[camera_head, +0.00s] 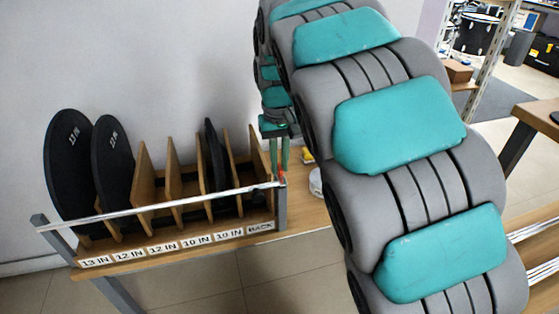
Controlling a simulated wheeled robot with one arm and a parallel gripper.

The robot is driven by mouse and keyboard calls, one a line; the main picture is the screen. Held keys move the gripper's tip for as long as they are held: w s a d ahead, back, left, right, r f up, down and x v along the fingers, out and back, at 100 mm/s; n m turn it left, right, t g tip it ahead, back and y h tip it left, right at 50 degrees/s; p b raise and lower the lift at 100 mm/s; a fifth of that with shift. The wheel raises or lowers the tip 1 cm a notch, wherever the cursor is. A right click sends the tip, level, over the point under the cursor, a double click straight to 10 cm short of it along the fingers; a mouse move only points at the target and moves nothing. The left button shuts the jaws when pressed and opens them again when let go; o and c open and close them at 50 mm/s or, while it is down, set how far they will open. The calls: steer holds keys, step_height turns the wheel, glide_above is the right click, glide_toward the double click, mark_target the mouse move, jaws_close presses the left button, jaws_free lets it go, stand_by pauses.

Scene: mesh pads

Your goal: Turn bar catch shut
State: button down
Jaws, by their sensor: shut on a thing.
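A pale metal bar (120,214) runs across the front of a wooden slotted rack (262,217), above its label strip. Its left end meets a grey post (40,222); its right end reaches another grey post (281,208). A small red piece (282,178), perhaps the catch, shows at the right end. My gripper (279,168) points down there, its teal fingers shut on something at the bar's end. The fingertips and catch are small and partly hidden, so I cannot tell whether the catch is fully turned.
Large black round pads (68,165) stand in the left slots, and a thinner black pad (214,155) stands further right. My arm fills the middle and right. A white round object (315,182) and a small yellow item (308,157) lie right of the rack. A wall stands behind.

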mark_target(279, 166)
steer(key=shift+w+r, duration=0.1)
stand_by(0.3)
steer(key=c, duration=0.9)
jaws_free()
step_height(279, 166, up, 6)
steer(key=shift+r, duration=0.85)
